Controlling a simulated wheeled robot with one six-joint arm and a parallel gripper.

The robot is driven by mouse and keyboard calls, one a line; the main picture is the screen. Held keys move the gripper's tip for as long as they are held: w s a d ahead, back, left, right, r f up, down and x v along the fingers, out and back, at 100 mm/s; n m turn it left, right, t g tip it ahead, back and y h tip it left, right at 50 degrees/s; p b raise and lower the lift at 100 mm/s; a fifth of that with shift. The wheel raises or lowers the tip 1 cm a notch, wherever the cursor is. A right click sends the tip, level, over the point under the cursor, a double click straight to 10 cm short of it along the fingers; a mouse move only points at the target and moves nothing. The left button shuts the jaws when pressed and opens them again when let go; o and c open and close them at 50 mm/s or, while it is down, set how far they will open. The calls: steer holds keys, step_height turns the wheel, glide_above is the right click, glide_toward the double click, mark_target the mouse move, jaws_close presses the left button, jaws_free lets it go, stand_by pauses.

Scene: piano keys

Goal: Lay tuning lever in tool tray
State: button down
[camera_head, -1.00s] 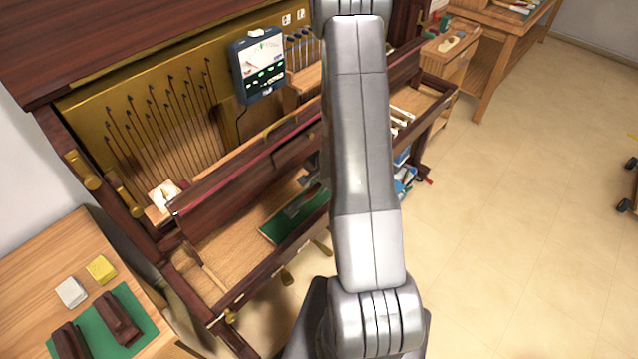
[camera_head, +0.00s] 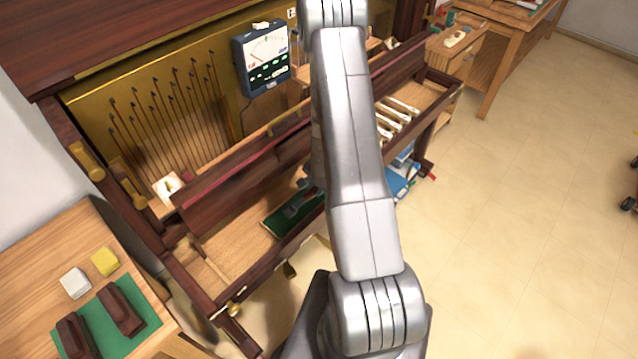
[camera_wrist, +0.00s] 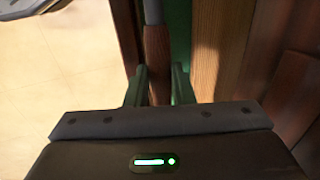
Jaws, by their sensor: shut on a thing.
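In the wrist view the tuning lever shows as a brown wooden handle (camera_wrist: 157,52) with a grey metal shaft (camera_wrist: 153,12) above it. My gripper (camera_wrist: 159,80) is shut on the handle, one finger on each side. A green surface (camera_wrist: 179,30) lies just right of the lever; I cannot tell whether the lever touches it. In the head view a green-lined area (camera_head: 277,222) lies in the piano's open key bed, partly behind my arm. A grey part shows over it, too small to identify. I cannot tell for sure which thing is the tool tray.
The piano's dark front rail (camera_head: 262,337) and a raised wooden board (camera_head: 245,190) border the key bed. A tuner (camera_head: 263,60) stands at the back. White keys (camera_head: 397,118) lie to the right. A side table (camera_head: 30,275) holds dark blocks.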

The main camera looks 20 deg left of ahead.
steer(key=shift+x, duration=0.95)
steer(key=b+x, duration=0.5)
steer(key=shift+w+a+f, duration=0.1)
steer(key=shift+w+a, duration=0.05)
steer(key=shift+a, duration=0.05)
steer(key=shift+d+b+x, duration=0.1)
steer(key=shift+b+x, duration=0.3)
steer(key=shift+x, duration=0.2)
steer(key=shift+d+b+x, duration=0.15)
steer(key=shift+b+x, duration=0.25)
steer(key=shift+x, duration=0.2)
steer(key=shift+f, duration=0.1)
steer(key=c, duration=1.2)
jaws_free()
steer(key=shift+o, duration=0.2)
steer(key=shift+d+f, duration=0.1)
steer(key=shift+s, duration=0.25)
